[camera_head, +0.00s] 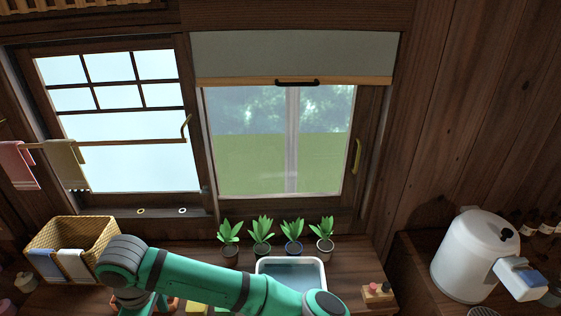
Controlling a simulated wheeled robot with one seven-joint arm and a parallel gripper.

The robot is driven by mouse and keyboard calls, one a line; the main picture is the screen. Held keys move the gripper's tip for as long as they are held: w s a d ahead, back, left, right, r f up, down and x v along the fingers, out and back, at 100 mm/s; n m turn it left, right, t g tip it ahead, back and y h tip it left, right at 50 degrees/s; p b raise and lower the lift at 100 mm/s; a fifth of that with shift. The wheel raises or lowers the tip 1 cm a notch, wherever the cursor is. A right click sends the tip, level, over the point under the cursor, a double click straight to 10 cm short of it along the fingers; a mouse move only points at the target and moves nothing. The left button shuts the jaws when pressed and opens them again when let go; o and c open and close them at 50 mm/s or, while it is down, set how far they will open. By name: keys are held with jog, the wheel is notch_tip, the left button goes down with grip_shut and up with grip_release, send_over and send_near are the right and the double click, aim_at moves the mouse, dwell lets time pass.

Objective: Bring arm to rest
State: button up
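My green arm (205,278) reaches across the bottom of the head view, in front of the wooden counter. Its dark grey joints show at the left and at the lower right. My gripper is not clearly visible in this view, so I cannot see its fingers or whether it holds anything.
A wicker basket (92,232) with cloths stands left of the arm. Several potted plants (262,247) line the counter below the window. A white basin (319,268) is behind the arm. A small wooden block (378,293) and a white dispenser (466,252) stand to the right.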

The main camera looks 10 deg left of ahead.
jog(key=s+a+r+m+g+y, duration=0.1)
jog(key=s+a+r+m+y, duration=0.1)
jog(key=a+y, duration=0.4)
jog(key=s+a+r+m+y, duration=0.1)
jog(key=s+a+m+y, duration=0.15)
jog(key=a+y, duration=0.35)
jog(key=w+d+f+m+t+y, duration=0.1)
jog(key=w+d+f+m+t, duration=0.2)
jog(key=w+d+m+t, duration=0.8)
jog(key=s+d+f+m+t+h, duration=0.2)
jog(key=d+f+m+h, duration=0.15)
jog(key=d, duration=0.35)
jog(key=s+d+f+m+t+h, duration=0.1)
jog(key=d+f+m+t+h, duration=0.1)
jog(key=d+f+m, duration=0.3)
jog(key=s+d+n+h, duration=0.1)
jog(key=s+d+h, duration=0.3)
jog(key=s+d, duration=0.5)
jog(key=s+d+n+t+h, duration=0.1)
jog(key=s+d+h, duration=0.3)
jog(key=s+d, duration=0.6)
jog(key=d+n, duration=0.1)
jog(key=d, duration=0.5)
jog(key=shift+d+t, duration=0.3)
jog(key=shift+d, duration=0.1)
